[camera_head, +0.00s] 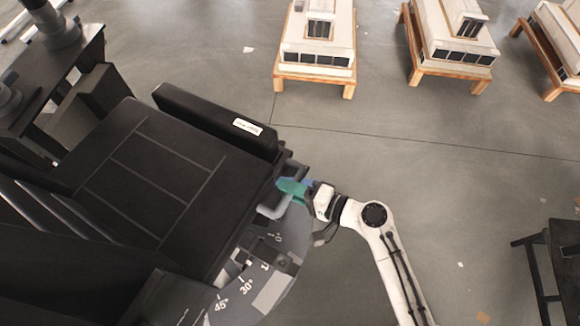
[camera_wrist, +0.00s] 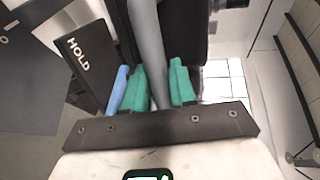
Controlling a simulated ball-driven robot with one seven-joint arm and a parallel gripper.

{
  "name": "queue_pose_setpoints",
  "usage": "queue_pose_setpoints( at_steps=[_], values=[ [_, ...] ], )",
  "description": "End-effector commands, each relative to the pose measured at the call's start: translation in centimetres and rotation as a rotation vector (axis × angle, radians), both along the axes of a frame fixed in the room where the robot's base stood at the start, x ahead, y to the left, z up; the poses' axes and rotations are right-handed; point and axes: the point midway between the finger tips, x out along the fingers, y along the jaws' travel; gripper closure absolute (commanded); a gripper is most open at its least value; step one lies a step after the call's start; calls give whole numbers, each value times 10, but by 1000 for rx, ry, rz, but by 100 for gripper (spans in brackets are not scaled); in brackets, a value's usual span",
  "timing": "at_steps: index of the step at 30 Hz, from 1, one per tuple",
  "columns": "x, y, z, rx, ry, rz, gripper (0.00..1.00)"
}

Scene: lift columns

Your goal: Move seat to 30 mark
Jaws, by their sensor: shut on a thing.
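The seat (camera_head: 150,175) is a black padded chair with seam lines, at the left in the head view. A grey dial plate (camera_head: 290,232) beside it carries angle marks, with the 30° mark (camera_head: 246,286) and the 45° mark (camera_head: 222,304) readable. No pointer position can be clearly read. My gripper (camera_head: 291,188), with green fingers, is at the seat's right edge, shut on a grey bar handle (camera_head: 270,212). In the wrist view, the fingers (camera_wrist: 160,85) lie on both sides of the grey handle (camera_wrist: 149,45).
A black armrest (camera_head: 215,120) with a white label runs along the seat's far side. A black panel reading HOLD (camera_wrist: 85,62) is left of the fingers in the wrist view. White building models on wooden stands (camera_head: 315,72) stand at the back. Floor at the right is mostly clear.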

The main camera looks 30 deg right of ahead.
Motion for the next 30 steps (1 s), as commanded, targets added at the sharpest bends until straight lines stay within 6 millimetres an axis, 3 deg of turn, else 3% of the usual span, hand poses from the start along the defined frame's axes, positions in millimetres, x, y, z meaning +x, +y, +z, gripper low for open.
queue_pose_setpoints(
  at_steps=[4,12,30],
  values=[
    [-19,12,-1,0,7,-56,100],
    [-37,26,-1,0,4,-132,100],
    [-44,32,-2,-2,3,-166,100]
  ],
)
